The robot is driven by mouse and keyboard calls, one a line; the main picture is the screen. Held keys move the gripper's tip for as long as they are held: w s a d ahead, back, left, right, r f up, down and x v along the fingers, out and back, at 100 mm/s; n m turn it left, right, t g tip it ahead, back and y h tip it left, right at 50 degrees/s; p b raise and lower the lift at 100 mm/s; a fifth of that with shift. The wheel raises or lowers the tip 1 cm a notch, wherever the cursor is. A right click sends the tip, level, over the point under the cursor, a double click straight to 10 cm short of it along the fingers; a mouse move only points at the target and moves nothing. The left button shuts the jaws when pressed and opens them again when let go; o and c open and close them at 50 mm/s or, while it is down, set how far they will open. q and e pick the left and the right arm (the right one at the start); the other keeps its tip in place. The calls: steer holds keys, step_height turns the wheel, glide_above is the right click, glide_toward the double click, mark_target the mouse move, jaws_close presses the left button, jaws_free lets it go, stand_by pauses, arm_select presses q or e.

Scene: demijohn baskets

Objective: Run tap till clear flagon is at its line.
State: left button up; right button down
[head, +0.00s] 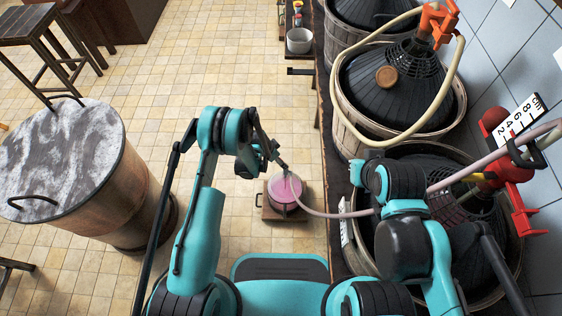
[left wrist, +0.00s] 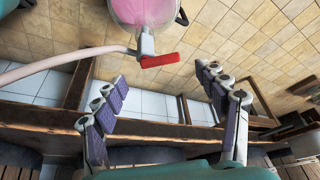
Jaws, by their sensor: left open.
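The clear flagon (head: 284,188) holds pink liquid and stands on a small wooden stand (head: 270,212); its fill line cannot be made out. In the left wrist view part of the flagon (left wrist: 143,12) shows at the top edge. A grey tap (left wrist: 147,43) with a red lever (left wrist: 160,60) shows against it, joined to a pale hose (left wrist: 55,62). My left gripper (left wrist: 165,97) is open and empty, its fingers apart from the lever. In the head view my left gripper (head: 274,158) is just above the flagon. My right gripper cannot be seen.
Dark demijohns (head: 385,85) in wooden baskets (head: 455,105) line the right. A red fitting (head: 503,150) and a cm scale (head: 520,118) are by the wall. A barrel table (head: 60,160) stands at left. The tiled floor between is clear.

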arm_select(q)
steer(key=b+x, duration=0.1)
steer(key=x, duration=0.3)
steer(key=c, duration=1.2)
steer(key=shift+o, duration=0.2)
steer(key=shift+m, duration=0.3)
steer(key=m, duration=0.1)
steer(key=m+g, duration=0.1)
steer(key=m, duration=0.1)
steer(key=shift+w+d+h, duration=0.25)
steer(key=shift+w+h, duration=0.05)
steer(key=shift+w+d+m+g, duration=0.15)
steer(key=shift+m+g, duration=0.3)
steer(key=shift+m, duration=0.5)
steer(key=shift+w+d+m+g, duration=0.15)
steer(key=shift+m+g, duration=0.3)
steer(key=shift+m, duration=0.5)
steer(key=shift+s, duration=0.1)
